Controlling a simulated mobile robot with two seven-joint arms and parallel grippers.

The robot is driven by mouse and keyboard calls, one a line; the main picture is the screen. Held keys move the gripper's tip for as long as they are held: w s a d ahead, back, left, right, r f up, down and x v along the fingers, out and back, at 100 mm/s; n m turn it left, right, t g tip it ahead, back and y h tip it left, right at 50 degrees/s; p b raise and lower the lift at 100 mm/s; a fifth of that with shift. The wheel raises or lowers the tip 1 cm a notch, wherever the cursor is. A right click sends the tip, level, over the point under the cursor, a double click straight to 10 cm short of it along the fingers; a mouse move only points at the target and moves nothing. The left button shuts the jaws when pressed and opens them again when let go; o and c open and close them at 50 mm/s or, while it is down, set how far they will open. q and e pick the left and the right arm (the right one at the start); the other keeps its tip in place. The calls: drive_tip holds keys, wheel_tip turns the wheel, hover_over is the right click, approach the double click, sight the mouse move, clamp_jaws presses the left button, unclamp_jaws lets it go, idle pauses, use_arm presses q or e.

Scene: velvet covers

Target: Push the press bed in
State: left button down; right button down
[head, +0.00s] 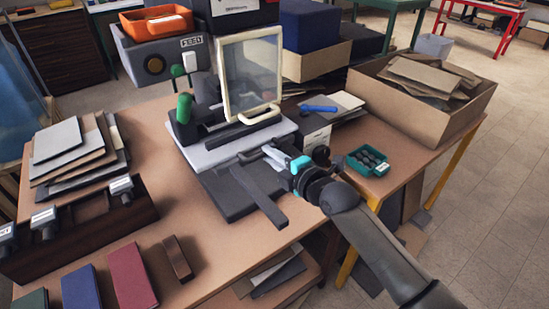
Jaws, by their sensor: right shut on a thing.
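The press stands in the middle of the table. A clear guard with a cream frame (222,78) stands upright over the back of the bed. My right gripper (272,156) reaches in from the lower right and is shut on the bed handle; its fingers hide part of the handle. How deep the bed sits under the press is hard to tell. My left gripper is not in view.
A dark bar (260,196) juts forward below my right gripper. A green tray of dark round pieces (367,160) and a large box of boards (425,95) stand to the right. Covers and a tool rack (90,236) lie left. The table front is partly clear.

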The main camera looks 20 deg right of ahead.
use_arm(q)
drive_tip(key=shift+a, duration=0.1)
use_arm(e)
drive_tip(key=c, duration=1.2)
unclamp_jaws()
drive_tip(key=shift+w, duration=0.1)
drive_tip(key=shift+c, duration=0.2)
drive_tip(key=shift+o, duration=0.8)
drive_tip(key=shift+w, duration=0.1)
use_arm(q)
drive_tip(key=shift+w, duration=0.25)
use_arm(e)
drive_tip(key=shift+o, duration=1.2)
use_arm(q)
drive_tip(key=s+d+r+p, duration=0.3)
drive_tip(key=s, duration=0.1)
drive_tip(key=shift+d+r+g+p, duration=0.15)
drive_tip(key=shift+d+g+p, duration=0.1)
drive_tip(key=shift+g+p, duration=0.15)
use_arm(e)
drive_tip(key=v, duration=1.5)
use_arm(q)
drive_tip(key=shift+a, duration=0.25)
use_arm(e)
drive_tip(key=shift+a+f, duration=0.1)
